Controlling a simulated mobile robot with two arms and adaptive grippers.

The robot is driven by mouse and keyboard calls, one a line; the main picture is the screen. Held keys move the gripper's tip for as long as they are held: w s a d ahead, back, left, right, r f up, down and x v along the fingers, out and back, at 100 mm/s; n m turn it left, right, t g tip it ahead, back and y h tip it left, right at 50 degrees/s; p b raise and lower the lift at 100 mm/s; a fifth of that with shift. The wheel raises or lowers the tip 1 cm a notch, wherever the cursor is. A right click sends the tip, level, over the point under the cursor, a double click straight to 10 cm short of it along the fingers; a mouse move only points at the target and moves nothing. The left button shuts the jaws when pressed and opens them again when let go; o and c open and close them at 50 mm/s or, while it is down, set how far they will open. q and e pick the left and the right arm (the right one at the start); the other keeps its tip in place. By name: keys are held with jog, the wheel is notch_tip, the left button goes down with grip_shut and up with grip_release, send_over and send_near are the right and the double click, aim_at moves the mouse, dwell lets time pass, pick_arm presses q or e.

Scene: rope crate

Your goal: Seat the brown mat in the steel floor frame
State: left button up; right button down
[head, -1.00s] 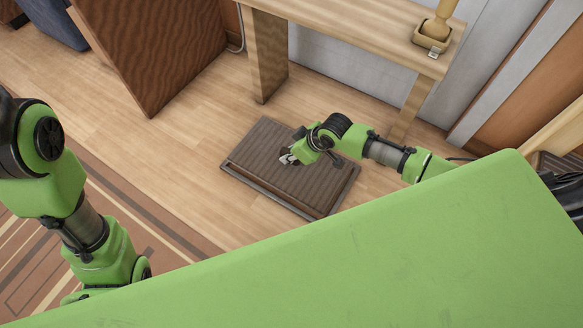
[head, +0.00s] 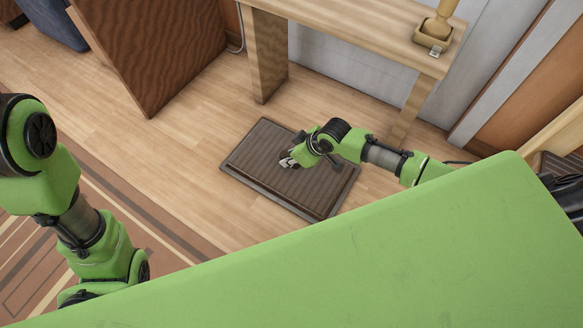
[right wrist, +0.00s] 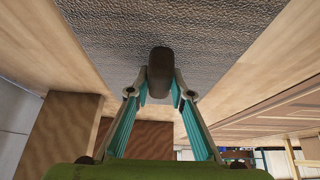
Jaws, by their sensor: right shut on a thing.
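The brown mat (head: 262,150) lies flat on the floor in the head view, ribbed and dark. The steel floor frame (head: 262,187) shows as a thin dark rim around it, and the mat appears to lie within that rim. The arm hides part of the far right side. My right gripper (head: 288,161) is over the middle of the mat. In the right wrist view its fingers (right wrist: 160,88) are shut on a dark rounded grip standing on the mat's grey-looking textured surface (right wrist: 105,35). My left arm shows at the left, but its gripper is out of view.
A wooden table (head: 340,28) stands behind the mat, its near leg (head: 268,70) close to the mat's far corner. A brown wooden panel (head: 155,50) stands at the upper left. A striped rug (head: 120,235) lies at the lower left. Bare floor surrounds the frame.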

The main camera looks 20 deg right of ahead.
jog(key=shift+f+b, duration=0.55)
jog(key=shift+f, duration=0.4)
dwell(0.9)
jog(key=c, duration=1.7)
grip_release()
jog(key=shift+f, duration=0.1)
jog(key=v, duration=1.2)
jog(key=shift+s, duration=0.1)
